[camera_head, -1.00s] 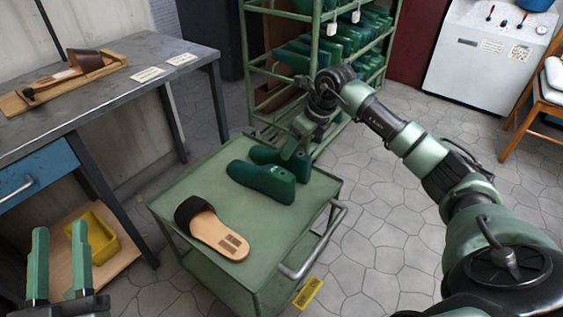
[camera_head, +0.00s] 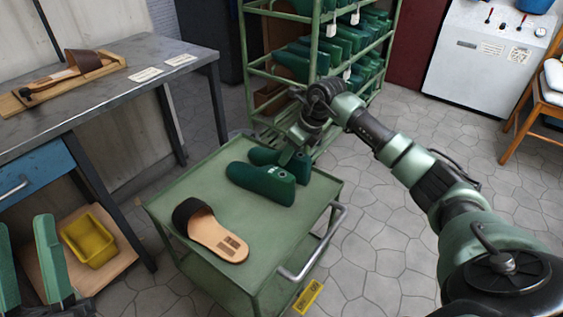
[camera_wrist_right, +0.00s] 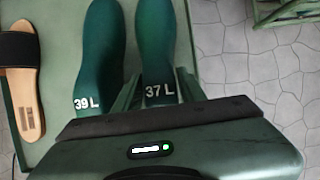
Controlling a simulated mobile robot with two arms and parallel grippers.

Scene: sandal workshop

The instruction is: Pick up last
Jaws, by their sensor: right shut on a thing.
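Two dark green lasts lie side by side on the green cart (camera_head: 180,222). The nearer one, marked 39 L (camera_head: 258,182), also shows in the right wrist view (camera_wrist_right: 101,50). The farther one, marked 37 L (camera_head: 305,166), shows in the wrist view (camera_wrist_right: 157,45) between the fingers. My right gripper (camera_head: 289,156) is shut on the 37 L last from above, near its labelled end; I cannot tell whether the last is clear of the cart top. My left gripper (camera_head: 28,265) is open and empty, low at the left, with its fingers apart.
A black-strap sandal (camera_head: 222,238) lies on the cart beside the 39 L last. The cart's handle (camera_head: 318,248) juts out at the right. A rack (camera_head: 318,60) full of green lasts stands behind. A workbench (camera_head: 100,105) is at left, with a yellow bin (camera_head: 90,240) below.

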